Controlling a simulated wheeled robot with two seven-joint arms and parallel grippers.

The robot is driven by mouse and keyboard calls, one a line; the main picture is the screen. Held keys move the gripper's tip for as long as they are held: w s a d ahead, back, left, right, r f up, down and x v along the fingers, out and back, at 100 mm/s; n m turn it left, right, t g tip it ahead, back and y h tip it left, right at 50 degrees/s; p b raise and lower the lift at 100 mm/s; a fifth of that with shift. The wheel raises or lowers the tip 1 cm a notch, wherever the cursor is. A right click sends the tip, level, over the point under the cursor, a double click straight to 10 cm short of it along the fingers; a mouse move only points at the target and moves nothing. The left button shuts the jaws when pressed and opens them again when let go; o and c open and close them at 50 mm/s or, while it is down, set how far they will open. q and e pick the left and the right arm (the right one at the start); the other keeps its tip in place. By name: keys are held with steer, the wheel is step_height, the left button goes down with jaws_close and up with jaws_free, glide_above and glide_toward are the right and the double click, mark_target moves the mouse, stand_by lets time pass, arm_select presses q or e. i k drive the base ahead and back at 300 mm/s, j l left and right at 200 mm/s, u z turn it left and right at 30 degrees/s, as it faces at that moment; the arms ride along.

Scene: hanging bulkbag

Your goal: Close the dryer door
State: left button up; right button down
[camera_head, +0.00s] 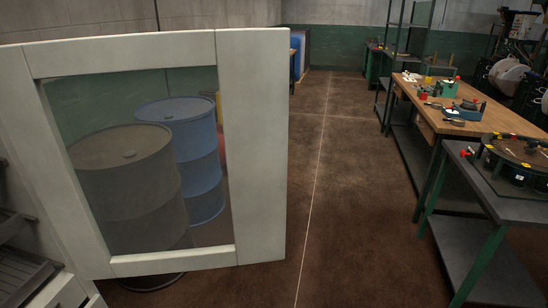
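A white-framed door (262,150) with a clear glass pane stands open at the left and centre-left, close to the camera. Its free edge is on the right, near the middle of the picture. At the far lower left, part of a white cabinet with dark slatted racks (22,275) shows behind the door's left side. I cannot tell from this view how the door is hinged to it. Neither of my grippers is in view.
Through the glass stand a grey-brown barrel (125,190) and a blue barrel (195,150). A wooden workbench (500,112) with tools and a grey table (500,203) line the right side. The brown floor (365,200) between is clear.

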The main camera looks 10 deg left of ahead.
mark_target(252, 64)
steer(key=i+l+z, duration=0.2)
steer(key=i+z, duration=0.15)
steer(key=i+l+z, duration=0.1)
steer(key=i+z, duration=0.3)
steer(key=i, duration=0.15)
steer(key=i+u, duration=0.35)
steer(key=i+l+u, duration=0.2)
steer(key=i+u, duration=0.35)
steer(key=u, duration=0.3)
steer(key=i+u, duration=0.1)
steer(key=u, duration=0.35)
steer(key=i+l+u, duration=0.1)
steer(key=u, duration=0.35)
steer(key=i+l+u, duration=0.15)
steer(key=u, duration=0.3)
steer(key=l+u, duration=0.15)
steer(key=u, duration=0.3)
steer(key=i+l+u, duration=0.15)
steer(key=u, duration=0.3)
steer(key=i+l+u, duration=0.25)
steer(key=u, duration=0.2)
steer(key=i+l+u, duration=0.15)
steer(key=l+u, duration=0.3)
steer(key=i+l+u, duration=0.1)
steer(key=u, duration=0.3)
steer(key=l, duration=0.1)
